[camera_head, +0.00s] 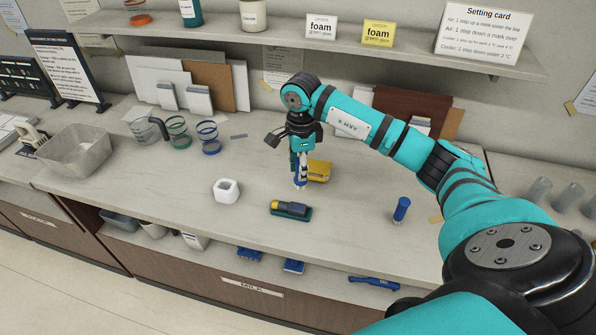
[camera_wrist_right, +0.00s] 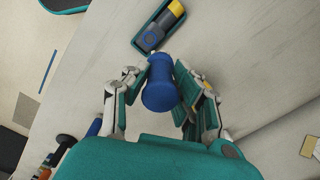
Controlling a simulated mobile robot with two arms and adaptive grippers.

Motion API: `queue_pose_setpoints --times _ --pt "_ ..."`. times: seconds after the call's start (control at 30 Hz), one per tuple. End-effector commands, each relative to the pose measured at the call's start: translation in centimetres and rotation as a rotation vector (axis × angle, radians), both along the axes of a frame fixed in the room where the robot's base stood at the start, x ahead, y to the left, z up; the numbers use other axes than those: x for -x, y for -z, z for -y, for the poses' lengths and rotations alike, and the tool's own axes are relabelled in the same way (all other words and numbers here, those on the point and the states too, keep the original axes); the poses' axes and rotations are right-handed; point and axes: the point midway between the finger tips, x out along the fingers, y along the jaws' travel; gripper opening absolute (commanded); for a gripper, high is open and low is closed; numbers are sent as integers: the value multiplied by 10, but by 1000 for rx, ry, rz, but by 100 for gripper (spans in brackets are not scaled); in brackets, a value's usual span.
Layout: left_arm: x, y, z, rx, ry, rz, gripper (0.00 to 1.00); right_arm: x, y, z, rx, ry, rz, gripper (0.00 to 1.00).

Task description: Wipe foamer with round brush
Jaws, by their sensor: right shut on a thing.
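The foamer seems to be the dark grey and yellow device lying in a green tray (camera_head: 291,214) at the counter's middle; I see the device (camera_head: 290,207) in the head view and at the top of the wrist view (camera_wrist_right: 160,28). My right gripper (camera_head: 301,165) points down behind it, left of a yellow block. It is shut on a blue handle with a rounded end, likely the round brush (camera_wrist_right: 160,84), with its fingers on both sides. In the head view its lower end is pale and held above the counter. Its bristles are not clear. My left gripper is not in view.
A blue upright cylinder (camera_head: 401,209) stands to the right, and a white square cup (camera_head: 227,191) to the left. The yellow block (camera_head: 320,171) lies just behind. A clear bin (camera_head: 75,150), a jug (camera_head: 150,129) and ringed glasses (camera_head: 208,139) stand at the left. The front counter is largely clear.

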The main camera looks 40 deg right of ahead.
Motion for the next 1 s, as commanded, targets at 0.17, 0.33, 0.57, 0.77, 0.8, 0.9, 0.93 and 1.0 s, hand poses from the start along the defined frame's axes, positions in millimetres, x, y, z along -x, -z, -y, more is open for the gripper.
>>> queue_pose_setpoints --times 0.17,0.33,0.57,0.77,0.8,0.9,0.93,1.0 --pt "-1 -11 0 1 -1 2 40 1 -18 4 2 4 1 0" --pt "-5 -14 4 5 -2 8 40 2 -23 5 0 5 0 0" --pt "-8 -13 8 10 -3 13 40 2 -23 6 0 5 0 0" --pt "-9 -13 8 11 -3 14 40 2 -23 6 0 5 0 0" --pt "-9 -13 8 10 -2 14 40 2 -23 6 0 5 0 0" --pt "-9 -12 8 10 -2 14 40 3 -23 2 0 -25 2 0" --pt "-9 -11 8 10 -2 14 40 3 -22 -2 -1 -52 4 0" --pt "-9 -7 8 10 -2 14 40 6 -22 -14 0 -153 10 0"
